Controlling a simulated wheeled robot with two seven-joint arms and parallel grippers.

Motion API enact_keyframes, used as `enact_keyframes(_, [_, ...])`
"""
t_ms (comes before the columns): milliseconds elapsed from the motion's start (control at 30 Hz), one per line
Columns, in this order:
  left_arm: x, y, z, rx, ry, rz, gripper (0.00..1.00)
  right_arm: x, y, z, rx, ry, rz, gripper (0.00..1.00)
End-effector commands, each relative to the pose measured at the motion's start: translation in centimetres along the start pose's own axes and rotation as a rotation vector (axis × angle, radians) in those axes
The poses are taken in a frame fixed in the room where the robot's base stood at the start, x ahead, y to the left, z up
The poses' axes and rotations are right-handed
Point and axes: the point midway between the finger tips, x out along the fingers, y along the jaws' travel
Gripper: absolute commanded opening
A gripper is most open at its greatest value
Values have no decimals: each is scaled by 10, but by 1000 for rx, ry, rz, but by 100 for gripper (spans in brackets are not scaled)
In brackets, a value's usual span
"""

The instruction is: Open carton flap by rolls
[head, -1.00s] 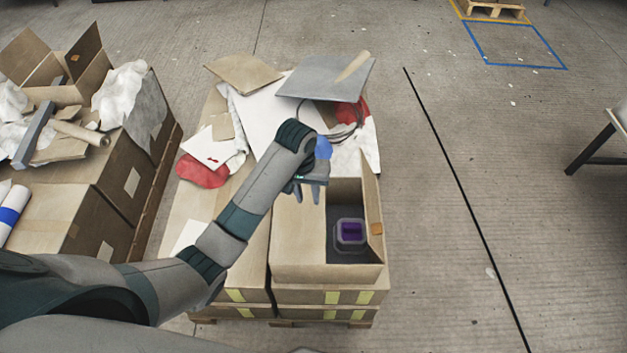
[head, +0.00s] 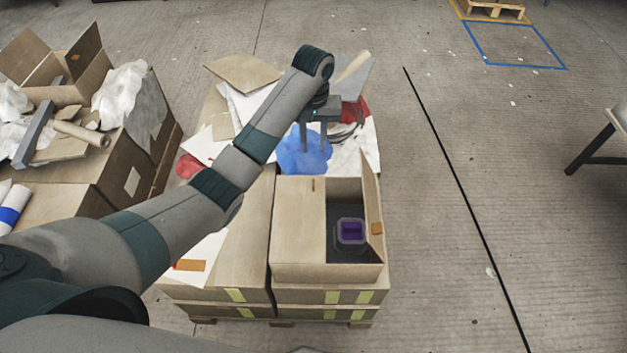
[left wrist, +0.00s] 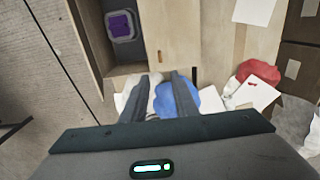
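An open-topped carton (head: 330,272) stands at the front right of the pallet stack. Its right flap (head: 372,205) stands up, with an orange tab on it. Its left flap (head: 298,225) lies flat over the left half, with a small brown tab at its far edge; it also shows in the left wrist view (left wrist: 200,40). A purple-topped grey item (head: 351,232) sits inside. My left gripper (head: 313,140) is open and empty, fingers pointing down beyond the carton's far edge, above the blue cloth (head: 300,158). My right gripper is not in view.
White and blue rolls (head: 12,208) lie on the left stack, near another open carton (head: 70,75) and crumpled paper. Cardboard, paper, a grey sheet (head: 357,80) and red cloth (head: 188,167) clutter the pallet's back.

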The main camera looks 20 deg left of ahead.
Motion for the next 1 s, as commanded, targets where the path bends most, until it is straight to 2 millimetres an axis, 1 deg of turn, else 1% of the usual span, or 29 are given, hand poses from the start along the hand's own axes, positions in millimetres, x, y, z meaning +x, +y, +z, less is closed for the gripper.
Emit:
enact_keyframes(167, [14, 1, 1, 0, -2, 2, 27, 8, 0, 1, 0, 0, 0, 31])
enact_keyframes(300, [33, 1, 1, 0, -3, 2, 27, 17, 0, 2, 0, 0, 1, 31])
enact_keyframes(367, [36, 0, 1, 0, -4, -2, 27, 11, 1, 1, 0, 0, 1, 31])
enact_keyframes(800, [116, -1, 2, 0, -4, -2, 27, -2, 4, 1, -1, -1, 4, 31])
enact_keyframes(1000, [148, 0, 1, 0, -3, -1, 27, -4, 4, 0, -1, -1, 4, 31])
